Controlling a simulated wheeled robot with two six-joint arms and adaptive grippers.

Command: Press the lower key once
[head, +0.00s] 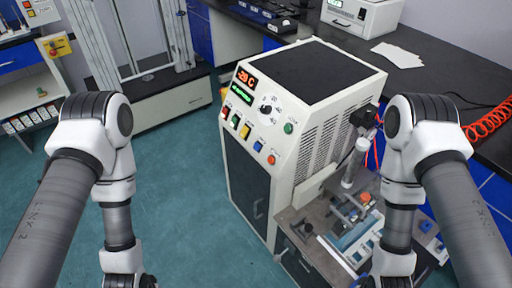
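The white rheometer cabinet (308,85) stands in the middle of the head view. Its sloped front panel has a red display (246,78) over a green one (242,94) and a black dial (266,110). A green button (289,128) sits apart on the right. I cannot tell which one is called the lower key. Both my forearms hang down apart from the panel; my grippers are below the frame.
A bench fixture with a clear cylinder (354,162) and an orange knob (366,198) adjoins the cabinet at right, near my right arm. A tall metal frame (135,45) stands behind left. Green floor (185,200) is open before the cabinet.

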